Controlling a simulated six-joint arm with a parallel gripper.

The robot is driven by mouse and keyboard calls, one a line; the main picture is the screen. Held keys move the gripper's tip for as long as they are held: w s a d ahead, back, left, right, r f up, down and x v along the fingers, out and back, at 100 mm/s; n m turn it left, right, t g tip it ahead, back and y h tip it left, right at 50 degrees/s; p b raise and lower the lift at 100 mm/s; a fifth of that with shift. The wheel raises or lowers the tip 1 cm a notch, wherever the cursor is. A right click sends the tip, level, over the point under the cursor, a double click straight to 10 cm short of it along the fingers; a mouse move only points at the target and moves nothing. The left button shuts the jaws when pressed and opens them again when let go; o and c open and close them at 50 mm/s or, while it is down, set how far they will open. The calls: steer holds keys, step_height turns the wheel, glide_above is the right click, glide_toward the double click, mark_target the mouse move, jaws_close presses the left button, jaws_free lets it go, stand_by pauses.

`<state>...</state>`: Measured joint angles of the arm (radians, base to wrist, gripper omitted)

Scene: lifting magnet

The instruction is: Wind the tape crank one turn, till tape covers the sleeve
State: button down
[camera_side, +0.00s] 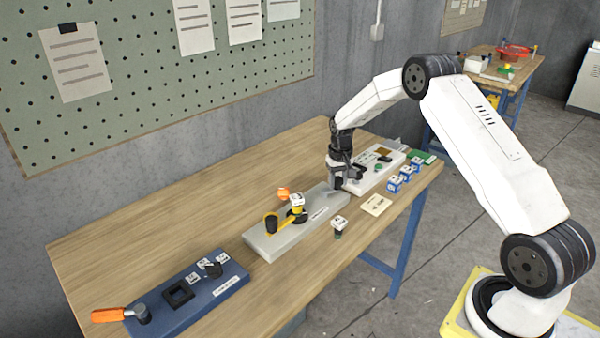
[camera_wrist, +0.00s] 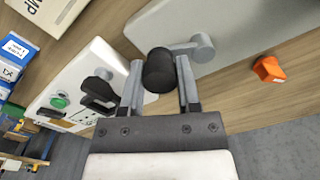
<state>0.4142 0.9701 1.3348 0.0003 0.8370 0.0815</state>
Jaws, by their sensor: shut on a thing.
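My gripper (camera_side: 345,186) is at the far right end of a long grey base (camera_side: 262,243) on the bench. In the wrist view, my gripper (camera_wrist: 160,84) is shut on a black crank knob (camera_wrist: 159,68), one finger on each side. The knob joins a grey crank arm (camera_wrist: 197,48) at the edge of the grey base (camera_wrist: 235,30). In the side view, the base carries a yellow part (camera_side: 272,217) with a black piece, and a white-topped block (camera_side: 297,199) above a dark round part. I cannot make out the sleeve or how much tape covers it.
A white panel (camera_wrist: 68,88) with a black lever and green button lies close beside my gripper. An orange piece (camera_wrist: 268,68) rests behind the base. Small blue blocks (camera_side: 394,184) stand at the right.

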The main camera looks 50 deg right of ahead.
steer(key=m, duration=0.1)
steer(key=s+m, duration=0.1)
steer(key=m, duration=0.1)
steer(key=shift+a+m, duration=0.3)
steer(key=shift+a, duration=0.1)
steer(key=shift+s+a+m, duration=0.15)
steer(key=shift+a+m, duration=0.05)
steer(key=shift+m, duration=0.5)
steer(key=shift+s+a+m, duration=0.15)
steer(key=shift+a+m, duration=0.05)
steer(key=shift+m, duration=0.5)
steer(key=shift+c, duration=1.6)
jaws_free()
steer(key=shift+r, duration=0.1)
step_height(320, 180, up, 8)
